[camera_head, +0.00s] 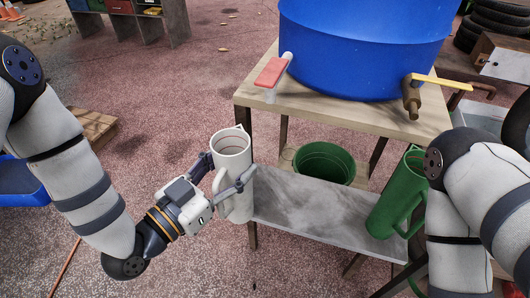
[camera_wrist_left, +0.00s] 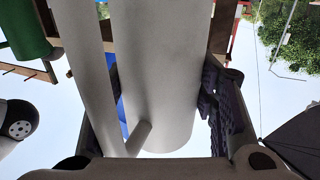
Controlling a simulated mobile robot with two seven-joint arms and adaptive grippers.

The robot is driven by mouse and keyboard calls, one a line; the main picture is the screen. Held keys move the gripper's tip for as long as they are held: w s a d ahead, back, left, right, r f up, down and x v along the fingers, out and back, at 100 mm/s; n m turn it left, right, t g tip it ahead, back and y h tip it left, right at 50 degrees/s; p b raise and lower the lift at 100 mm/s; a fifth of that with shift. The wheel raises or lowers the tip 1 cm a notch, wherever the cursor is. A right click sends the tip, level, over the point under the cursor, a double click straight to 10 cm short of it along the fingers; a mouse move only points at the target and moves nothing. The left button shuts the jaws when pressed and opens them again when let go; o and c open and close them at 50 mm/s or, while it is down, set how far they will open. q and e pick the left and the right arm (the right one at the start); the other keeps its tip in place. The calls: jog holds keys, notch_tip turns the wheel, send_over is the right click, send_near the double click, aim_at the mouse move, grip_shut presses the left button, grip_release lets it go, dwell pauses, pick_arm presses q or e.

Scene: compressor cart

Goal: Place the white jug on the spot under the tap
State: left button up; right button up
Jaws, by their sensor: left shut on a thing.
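The white jug (camera_head: 236,160) is upright in my left gripper (camera_head: 224,172), at the left end of the grey lower shelf (camera_head: 310,212). The fingers are shut around its body, and its handle is on the gripper's side. In the left wrist view the jug (camera_wrist_left: 165,70) fills the middle between the fingers. Its base is beside the shelf's left edge; I cannot tell whether it touches. A tap with a red handle (camera_head: 271,71) sticks out from the blue barrel above, and a brass tap with a yellow handle (camera_head: 412,98) is on the right. No marked spot is distinguishable. My right gripper is out of view.
The blue barrel (camera_head: 360,45) stands on the wooden top (camera_head: 330,108). A dark green bucket (camera_head: 323,163) stands behind the grey shelf, and a green jug (camera_head: 393,195) is at its right end near my right arm. The shelf's left and middle are clear.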

pick_arm(q)
jog(key=f+x, duration=0.1)
jog(key=x, duration=1)
jog(key=shift+w+f+b, duration=0.15)
jog(key=shift+f+b, duration=0.1)
jog(key=shift+b, duration=0.15)
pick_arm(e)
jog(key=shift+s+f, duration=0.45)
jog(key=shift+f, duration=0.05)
pick_arm(q)
jog(key=shift+f, duration=0.1)
jog(key=o, duration=1.5)
jog(key=shift+f, duration=0.1)
jog(key=shift+o, duration=0.2)
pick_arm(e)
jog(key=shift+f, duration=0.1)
